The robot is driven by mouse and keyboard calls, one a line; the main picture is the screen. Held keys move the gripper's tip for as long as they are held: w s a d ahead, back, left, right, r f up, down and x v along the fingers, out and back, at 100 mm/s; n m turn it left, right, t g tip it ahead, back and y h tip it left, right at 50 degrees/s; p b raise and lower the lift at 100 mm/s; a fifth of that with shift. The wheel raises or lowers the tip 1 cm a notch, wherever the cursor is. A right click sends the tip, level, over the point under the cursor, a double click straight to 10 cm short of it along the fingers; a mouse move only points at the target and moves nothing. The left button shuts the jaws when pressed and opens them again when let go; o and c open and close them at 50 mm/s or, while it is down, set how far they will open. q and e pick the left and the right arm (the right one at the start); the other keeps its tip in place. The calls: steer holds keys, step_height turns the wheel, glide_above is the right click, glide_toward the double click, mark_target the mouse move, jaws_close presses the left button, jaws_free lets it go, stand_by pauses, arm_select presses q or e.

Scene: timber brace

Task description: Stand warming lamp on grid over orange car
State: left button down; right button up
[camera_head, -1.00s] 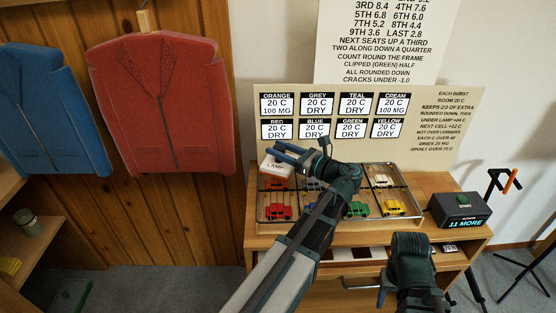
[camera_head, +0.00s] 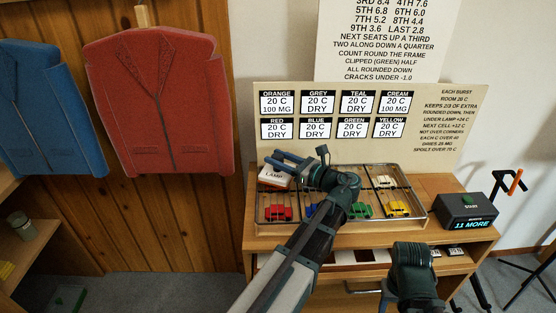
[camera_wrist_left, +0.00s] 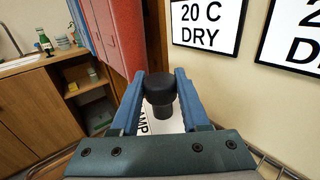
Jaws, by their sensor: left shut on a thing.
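The white warming lamp (camera_head: 275,177), labelled LAMP, is over the back left cell of the wire grid tray (camera_head: 345,229). My left gripper (camera_head: 277,160) is shut on its black knob, which shows between the blue fingers in the left wrist view (camera_wrist_left: 160,90). I cannot tell whether the lamp touches the grid. The orange car is hidden, with the lamp over its cell. My right gripper (camera_head: 411,275) is low at the front right, away from the tray; its fingers do not show clearly.
Red (camera_head: 279,213), green (camera_head: 359,210) and yellow (camera_head: 398,208) cars stand in the front row; a cream car (camera_head: 384,181) is at back right. My left arm hides the middle. A black START box (camera_head: 467,210) is right of the tray, a board (camera_head: 440,120) behind.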

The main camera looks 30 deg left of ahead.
arm_select(q)
steer(key=shift+c, duration=2)
jaws_free()
steer(key=shift+f, duration=0.1)
steer(key=shift+r, duration=0.25)
steer(key=d, duration=0.4)
steer(key=s+d, duration=0.1)
steer(key=d, duration=0.7)
steer(key=shift+s+f, duration=0.1)
steer(key=shift+s, duration=0.05)
steer(key=shift+p, duration=0.3)
